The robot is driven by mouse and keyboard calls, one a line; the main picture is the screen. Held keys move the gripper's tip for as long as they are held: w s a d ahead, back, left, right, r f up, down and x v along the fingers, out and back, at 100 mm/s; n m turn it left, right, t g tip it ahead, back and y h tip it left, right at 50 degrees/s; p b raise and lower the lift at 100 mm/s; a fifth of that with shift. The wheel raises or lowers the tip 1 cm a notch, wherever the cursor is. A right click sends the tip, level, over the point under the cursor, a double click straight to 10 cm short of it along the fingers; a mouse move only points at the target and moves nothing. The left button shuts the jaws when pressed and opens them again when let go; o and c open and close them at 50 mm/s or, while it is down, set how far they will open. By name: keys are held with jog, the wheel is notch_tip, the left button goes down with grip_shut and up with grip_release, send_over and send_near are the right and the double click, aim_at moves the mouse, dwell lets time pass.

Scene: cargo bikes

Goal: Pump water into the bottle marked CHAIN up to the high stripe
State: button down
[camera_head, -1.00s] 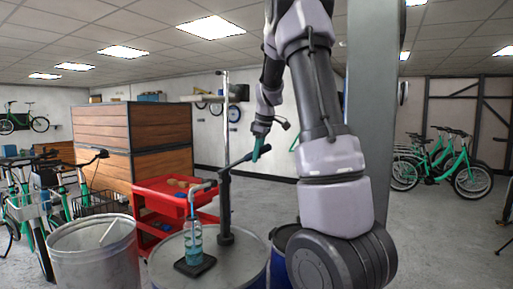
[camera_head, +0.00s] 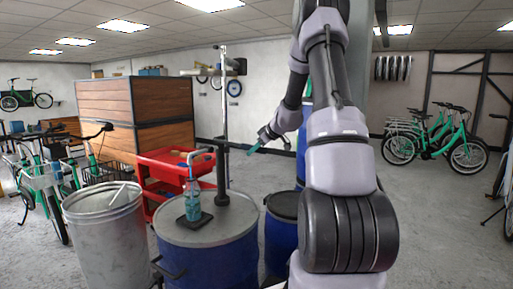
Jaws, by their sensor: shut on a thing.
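A clear bottle (camera_head: 192,200) with bluish contents stands upright on a small black pad (camera_head: 194,218) on top of the blue drum (camera_head: 220,255). Its marking and stripes are too small to read, and I cannot tell its water level exactly. A dark hand pump (camera_head: 222,178) rises from the drum lid just right of the bottle, and its spout (camera_head: 203,153) bends over the bottle. The pump's lever (camera_head: 234,146) reaches right, sloping slightly down. My gripper (camera_head: 252,150) is shut on the lever's outer end, with its teal fingertips there.
A galvanised bin (camera_head: 108,240) stands left of the drum. A smaller blue barrel (camera_head: 281,235) with a dark lid stands to its right. A red tool cart (camera_head: 160,170) and a wooden crate (camera_head: 135,125) are behind. Green bikes stand at both sides; floor at right is open.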

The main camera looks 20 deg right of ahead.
jog(key=shift+s+f, duration=0.1)
jog(key=shift+f, duration=0.2)
jog(key=c, duration=0.6)
grip_release()
jog(key=shift+f, duration=0.1)
notch_tip(320, 180, up, 10)
jog(key=shift+r, duration=0.15)
